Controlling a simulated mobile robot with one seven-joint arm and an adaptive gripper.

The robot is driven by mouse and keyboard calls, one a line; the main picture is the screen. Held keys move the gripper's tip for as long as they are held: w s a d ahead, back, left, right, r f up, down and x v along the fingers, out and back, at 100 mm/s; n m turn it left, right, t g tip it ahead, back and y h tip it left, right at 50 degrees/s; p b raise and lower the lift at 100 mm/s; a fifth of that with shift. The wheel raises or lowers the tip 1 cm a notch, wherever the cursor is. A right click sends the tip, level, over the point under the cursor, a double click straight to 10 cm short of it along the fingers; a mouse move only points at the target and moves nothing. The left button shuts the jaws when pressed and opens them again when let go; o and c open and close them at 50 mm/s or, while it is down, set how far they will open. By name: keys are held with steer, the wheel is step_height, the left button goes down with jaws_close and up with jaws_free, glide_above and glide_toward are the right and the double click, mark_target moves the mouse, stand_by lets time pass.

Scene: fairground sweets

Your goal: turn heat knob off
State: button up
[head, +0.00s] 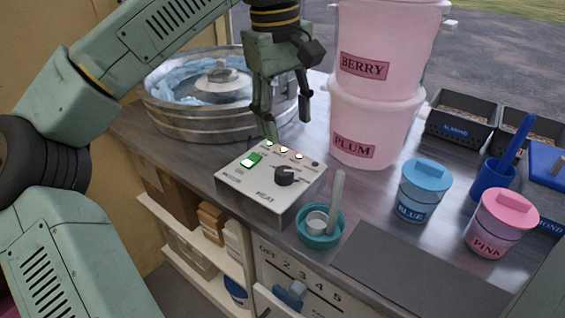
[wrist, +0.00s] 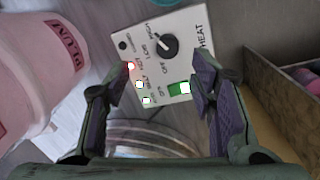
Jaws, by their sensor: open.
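The heat control box (head: 245,190) is a pale box on the counter. Its black heat knob (head: 286,176) is on the top face near the front right corner. In the wrist view the knob (wrist: 167,46) has a white pointer aimed up-left, toward the LOW and HIGH marks and away from OFF. A green lit switch (head: 252,160) and several small lit lamps are on the same face. My gripper (head: 288,114) is open and empty, above the back of the box and apart from the knob. In the wrist view the knob lies beyond the fingertips (wrist: 161,68).
A metal floss pan (head: 190,125) stands behind the box at left. Stacked pink tubs (head: 372,120) stand close at right. A teal bowl (head: 321,234) with an upright pale handle is beside the front right corner. Blue (head: 423,190) and pink (head: 500,224) jars stand further right.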

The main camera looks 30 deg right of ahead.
mark_target(284, 171)
steer(key=shift+y, duration=0.3)
steer(key=f, duration=1.1)
steer(key=shift+w, duration=0.25)
steer(key=shift+c, duration=0.2)
steer(key=c, duration=1.1)
